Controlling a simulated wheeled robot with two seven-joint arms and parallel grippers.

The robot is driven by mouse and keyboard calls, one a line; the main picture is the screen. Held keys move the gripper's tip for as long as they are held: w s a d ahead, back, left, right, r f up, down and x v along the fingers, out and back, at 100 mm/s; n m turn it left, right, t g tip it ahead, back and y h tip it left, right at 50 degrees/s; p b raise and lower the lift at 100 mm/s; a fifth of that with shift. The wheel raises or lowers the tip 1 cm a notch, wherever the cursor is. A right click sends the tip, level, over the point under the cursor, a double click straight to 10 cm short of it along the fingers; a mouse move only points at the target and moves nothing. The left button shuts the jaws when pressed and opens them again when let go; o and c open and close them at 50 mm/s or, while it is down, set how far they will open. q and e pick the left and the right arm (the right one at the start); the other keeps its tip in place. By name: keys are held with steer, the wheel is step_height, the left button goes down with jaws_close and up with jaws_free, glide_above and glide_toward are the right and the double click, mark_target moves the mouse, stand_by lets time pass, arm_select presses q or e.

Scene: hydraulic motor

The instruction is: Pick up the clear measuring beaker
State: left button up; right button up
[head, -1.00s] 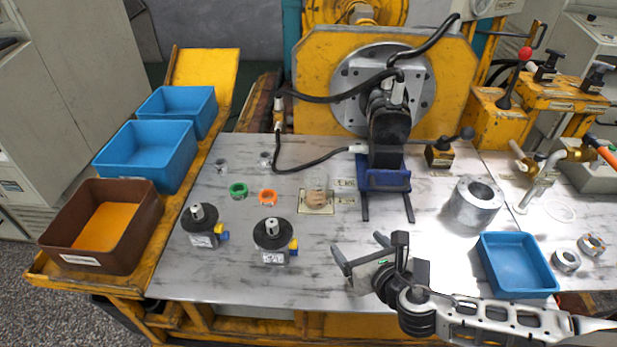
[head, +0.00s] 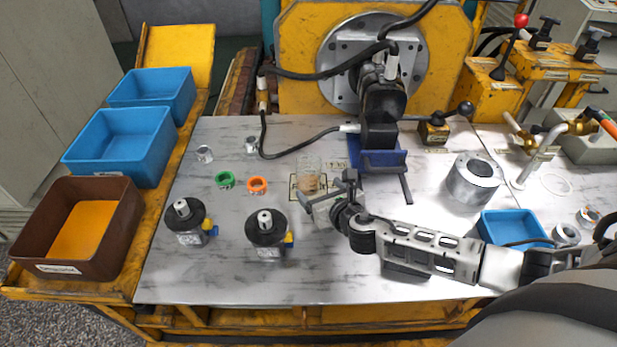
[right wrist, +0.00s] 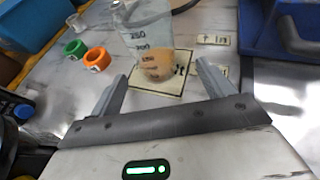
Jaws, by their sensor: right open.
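The clear measuring beaker (head: 309,177) stands upright on a pale label plate on the table, with something brownish at its bottom. In the right wrist view the beaker (right wrist: 146,35) shows printed graduations, and its top is cut off by the frame edge. My right gripper (head: 325,193) is open and empty, just in front of the beaker in the head view. In the right wrist view its two fingers (right wrist: 163,84) point toward the beaker, which is beyond the fingertips and somewhat left of centre. My left gripper is not in view.
Green (head: 224,179) and orange (head: 257,185) rings lie left of the beaker. Two black-topped cylinders (head: 267,228) (head: 186,221) stand nearer the front. A blue stand (head: 385,159) with a black motor is close on the right. Blue bins (head: 119,142) and a brown bin (head: 76,225) line the left.

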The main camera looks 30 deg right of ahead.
mark_target(314, 185)
steer(key=x, duration=0.5)
steer(key=shift+w+a+r+b, duration=0.15)
steer(key=shift+a+b, duration=0.1)
steer(key=shift+b, duration=0.15)
steer(key=c, duration=1.1)
steer(key=shift+r, duration=0.1)
